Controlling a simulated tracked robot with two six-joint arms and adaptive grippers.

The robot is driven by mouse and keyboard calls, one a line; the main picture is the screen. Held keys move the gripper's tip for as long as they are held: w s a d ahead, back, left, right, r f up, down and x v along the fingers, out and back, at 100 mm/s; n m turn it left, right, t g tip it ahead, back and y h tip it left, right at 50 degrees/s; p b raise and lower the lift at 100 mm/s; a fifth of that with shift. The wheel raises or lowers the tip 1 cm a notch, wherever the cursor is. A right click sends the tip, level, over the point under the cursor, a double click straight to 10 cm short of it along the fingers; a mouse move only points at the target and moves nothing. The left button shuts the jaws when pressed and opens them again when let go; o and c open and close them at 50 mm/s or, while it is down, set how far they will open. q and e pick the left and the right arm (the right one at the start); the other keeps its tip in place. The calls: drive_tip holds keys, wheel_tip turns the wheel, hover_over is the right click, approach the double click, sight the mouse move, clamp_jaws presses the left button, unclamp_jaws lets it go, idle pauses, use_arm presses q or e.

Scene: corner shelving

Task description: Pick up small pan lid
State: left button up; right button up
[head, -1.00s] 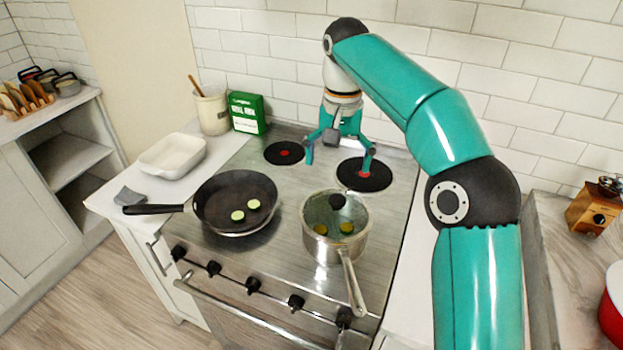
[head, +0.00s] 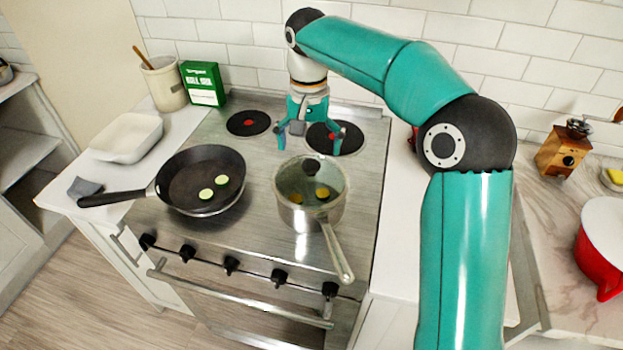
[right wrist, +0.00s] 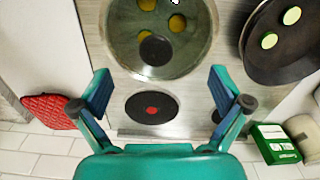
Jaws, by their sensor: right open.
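The small pan lid (head: 297,180) is see-through, with a dark round knob (head: 311,167). It sits on the steel saucepan (head: 293,217) at the front right of the cooktop; yellow slices show through it. In the right wrist view the lid (right wrist: 125,38) is at the top, its knob (right wrist: 156,49) just beyond the fingertips. My right gripper (head: 309,143) is open and empty, behind the knob and above the rear of the cooktop. Its fingers (right wrist: 161,80) are spread wide in the right wrist view, apart from the lid. My left gripper is not in view.
A black frying pan (head: 178,180) with green slices stands left of the saucepan. Two rear burners (head: 248,123) are bare. A white dish (head: 126,138), crock (head: 165,83) and green box (head: 203,84) stand left. A red thing (right wrist: 52,112) lies beside the stove.

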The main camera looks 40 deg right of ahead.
sight(308, 163)
drive_tip(key=shift+s+a+f, duration=0.1)
drive_tip(key=shift+a+f, duration=0.05)
drive_tip(key=shift+f, duration=1.2)
drive_tip(key=shift+s+a+f, duration=0.1)
drive_tip(key=shift+f, duration=1.2)
drive_tip(key=shift+c, duration=0.2)
